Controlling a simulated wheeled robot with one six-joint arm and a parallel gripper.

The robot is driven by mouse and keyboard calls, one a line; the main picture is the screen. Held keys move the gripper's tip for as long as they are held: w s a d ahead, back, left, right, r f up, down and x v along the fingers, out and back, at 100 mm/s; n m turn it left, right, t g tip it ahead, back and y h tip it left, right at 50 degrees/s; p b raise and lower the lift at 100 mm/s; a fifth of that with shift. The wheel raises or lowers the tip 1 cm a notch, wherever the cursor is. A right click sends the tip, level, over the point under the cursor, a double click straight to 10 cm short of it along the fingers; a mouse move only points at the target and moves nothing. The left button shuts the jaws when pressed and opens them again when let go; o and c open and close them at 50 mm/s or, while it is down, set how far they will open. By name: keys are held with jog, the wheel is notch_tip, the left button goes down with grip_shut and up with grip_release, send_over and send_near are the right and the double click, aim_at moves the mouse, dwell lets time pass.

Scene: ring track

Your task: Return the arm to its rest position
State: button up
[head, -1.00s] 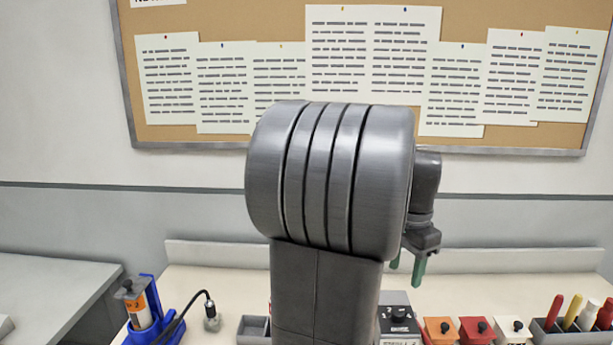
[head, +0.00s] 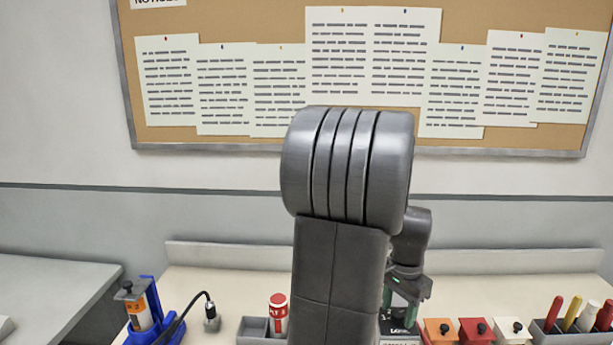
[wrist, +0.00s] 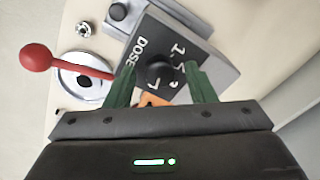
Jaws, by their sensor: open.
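My gripper (wrist: 160,92) is open, with its two green fingers apart and nothing held between them. In the wrist view a grey box with a black knob and printed numbers, the dose box (wrist: 185,52), lies beyond the fingertips. The knob shows between the fingers, but I cannot tell how far below them it is. In the head view my arm fills the middle, and the gripper (head: 400,290) hangs low on its right side, partly hidden, over the dose box (head: 398,340).
A blue holder (head: 150,325) with an orange-labelled syringe stands at left. Orange (head: 440,330), red (head: 476,330) and white blocks and a marker tray (head: 545,328) line the right. The wrist view shows a red-knobbed lever (wrist: 36,57).

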jog(key=n, duration=0.5)
jog(key=n+b, duration=0.1)
jog(key=n, duration=0.9)
jog(key=shift+b, duration=0.35)
jog(key=n, duration=0.4)
jog(key=shift+n+b, duration=0.4)
